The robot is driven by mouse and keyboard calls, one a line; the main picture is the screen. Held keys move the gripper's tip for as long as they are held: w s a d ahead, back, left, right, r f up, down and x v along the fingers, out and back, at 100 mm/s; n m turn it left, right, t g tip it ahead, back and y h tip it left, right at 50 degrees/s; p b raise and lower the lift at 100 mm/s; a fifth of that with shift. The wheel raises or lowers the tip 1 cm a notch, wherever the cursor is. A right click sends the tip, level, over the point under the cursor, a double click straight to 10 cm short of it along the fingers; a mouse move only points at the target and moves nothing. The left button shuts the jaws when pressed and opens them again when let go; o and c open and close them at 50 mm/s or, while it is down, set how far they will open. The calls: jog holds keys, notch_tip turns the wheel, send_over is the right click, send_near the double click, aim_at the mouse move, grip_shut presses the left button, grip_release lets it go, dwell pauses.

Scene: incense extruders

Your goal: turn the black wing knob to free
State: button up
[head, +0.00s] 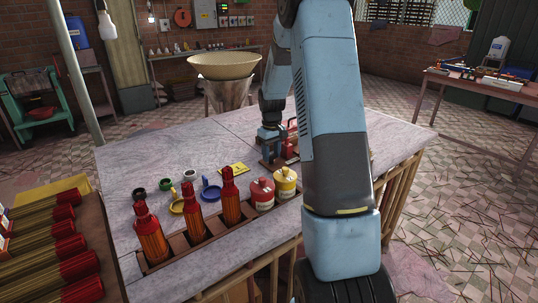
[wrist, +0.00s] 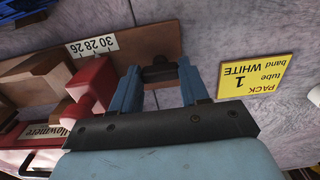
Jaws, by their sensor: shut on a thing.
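The black wing knob (wrist: 160,73) shows in the wrist view as a dark piece between my two blue fingers, by the edge of a brown wooden base (wrist: 150,45). My gripper (wrist: 159,68) is shut on it, with a finger on either side. The fingers hide part of the knob, and I cannot tell how far it is turned. In the head view my gripper (head: 270,155) is low over the table beside a red device (head: 291,132), and the knob cannot be made out. A red block (wrist: 90,85) sits left of my fingers in the wrist view.
A number strip (wrist: 98,46) lies on the wooden base. A yellow card (wrist: 253,77) lies to the right. In the head view, several red-capped bundles (head: 150,235), a red canister (head: 261,194) and a yellow canister (head: 285,183) stand along the front. The table's back left (head: 150,160) is clear.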

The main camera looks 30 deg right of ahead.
aim_at(271, 155)
dwell(0.4)
jog(key=o, duration=1.1)
jog(key=shift+c, duration=0.2)
notch_tip(271, 155, up, 14)
jog(key=shift+f, duration=0.15)
